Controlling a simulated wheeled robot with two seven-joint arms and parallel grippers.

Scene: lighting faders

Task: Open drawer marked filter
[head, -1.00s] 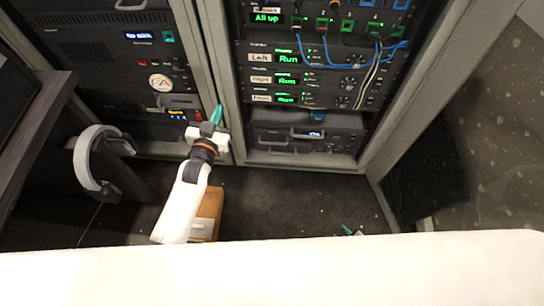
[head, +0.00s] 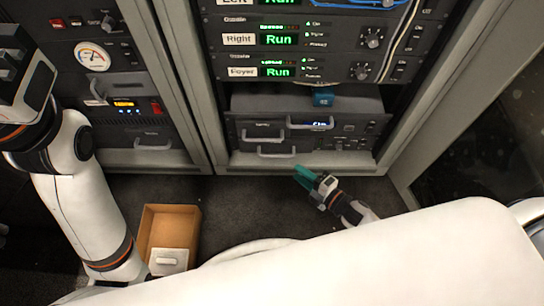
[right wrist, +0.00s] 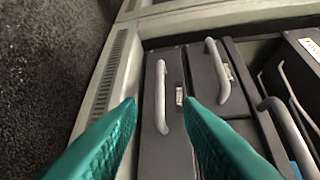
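The grey drawers are low in the middle rack in the head view, with several pale bar handles. The lowest drawer handle (head: 276,153) is beside a left handle (head: 262,138) and a right handle (head: 310,124). Their labels are too small to read, so I cannot tell which says filter. My right gripper (head: 303,175), with teal fingers, is just in front of and to the right of the lowest handle. In the right wrist view it is open (right wrist: 160,108), and a drawer handle (right wrist: 161,97) shows between the fingers, apart from them. My left gripper (head: 25,85) is at the left edge, its fingertips out of view.
A brown open box (head: 168,228) stands on the dark floor. A small teal block (head: 322,97) sits above the drawers. The rack's lower frame (head: 240,160) is just below them. The left rack (head: 150,130) has its own handles.

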